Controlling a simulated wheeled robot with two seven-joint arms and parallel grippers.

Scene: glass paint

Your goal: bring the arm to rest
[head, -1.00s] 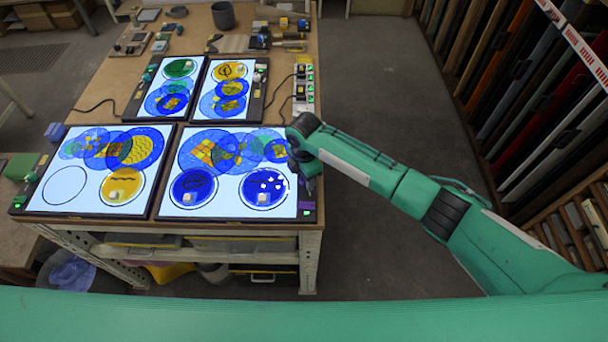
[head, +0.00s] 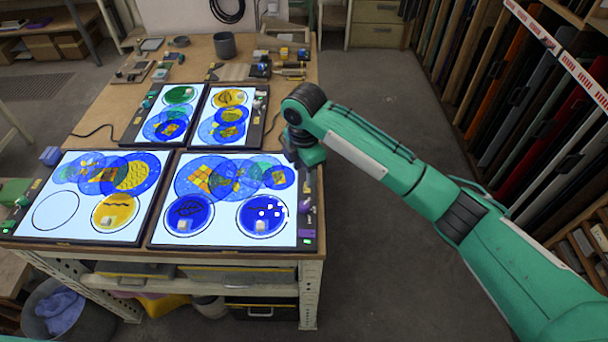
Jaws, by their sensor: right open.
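My right arm comes in from the right, and its gripper (head: 304,160) points down over the right edge of the work table (head: 215,42), by the upper right corner of the front right light panel (head: 232,234). The fingers are small and partly hidden by the wrist. The gripper is open, and I see nothing in it. My left gripper is out of view.
The lit panels hold blue, yellow and green glass discs. The front left panel (head: 75,226) has an empty drawn circle. Tools and a grey pot (head: 224,45) stand at the back. Sheet racks (head: 520,100) line the right. The floor (head: 385,90) between is clear.

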